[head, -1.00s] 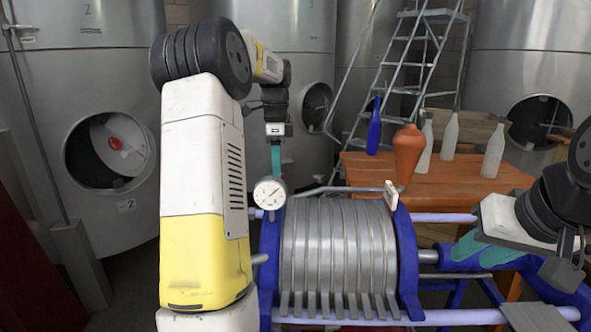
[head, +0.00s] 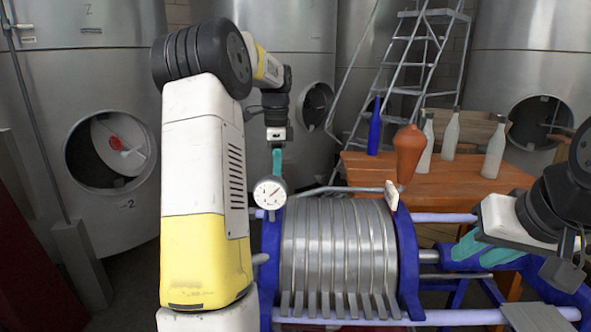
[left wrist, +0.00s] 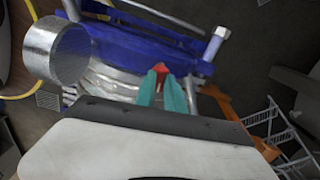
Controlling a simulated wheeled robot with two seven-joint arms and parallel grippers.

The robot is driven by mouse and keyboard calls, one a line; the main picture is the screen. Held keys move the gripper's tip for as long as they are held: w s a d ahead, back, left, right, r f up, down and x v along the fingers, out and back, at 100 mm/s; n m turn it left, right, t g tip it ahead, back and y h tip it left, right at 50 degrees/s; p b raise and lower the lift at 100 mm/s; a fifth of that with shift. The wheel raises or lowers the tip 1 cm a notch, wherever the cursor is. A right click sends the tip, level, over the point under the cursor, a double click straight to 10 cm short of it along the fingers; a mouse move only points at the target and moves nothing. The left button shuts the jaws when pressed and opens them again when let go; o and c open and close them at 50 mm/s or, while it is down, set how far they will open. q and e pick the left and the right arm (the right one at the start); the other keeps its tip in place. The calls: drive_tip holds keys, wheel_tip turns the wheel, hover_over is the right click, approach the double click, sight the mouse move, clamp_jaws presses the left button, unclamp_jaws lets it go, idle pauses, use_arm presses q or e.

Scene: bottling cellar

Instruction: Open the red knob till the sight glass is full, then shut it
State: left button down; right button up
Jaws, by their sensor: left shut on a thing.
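The red knob (left wrist: 161,69) shows in the left wrist view between the tips of my left gripper's teal fingers. My left gripper (left wrist: 162,84) is shut on it. In the head view the left gripper (head: 277,165) points down behind the white dial gauge (head: 270,194), and the knob is hidden there. The ribbed metal plate filter (head: 338,250) stands in a blue frame. A small white piece (head: 391,195) sits at its upper right; I cannot tell if it is the sight glass, nor see any level. My right gripper (head: 484,250) is open and empty over the filter's right side.
An orange-brown table (head: 430,181) behind the filter carries a blue bottle (head: 374,128), a terracotta vessel (head: 408,152) and several pale bottles. Large steel tanks (head: 70,50) and a metal ladder (head: 412,70) stand behind. My left arm covers the middle left.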

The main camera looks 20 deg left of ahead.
use_arm(q)
drive_tip(key=n, duration=0.8)
drive_tip(key=shift+n, duration=0.3)
drive_tip(key=n, duration=0.3)
drive_tip(key=shift+n, duration=0.3)
drive_tip(key=shift+r+n, duration=0.1)
drive_tip(key=shift+n, duration=2.1)
drive_tip(key=c, duration=1.4)
unclamp_jaws()
drive_tip(key=shift+c, duration=0.2)
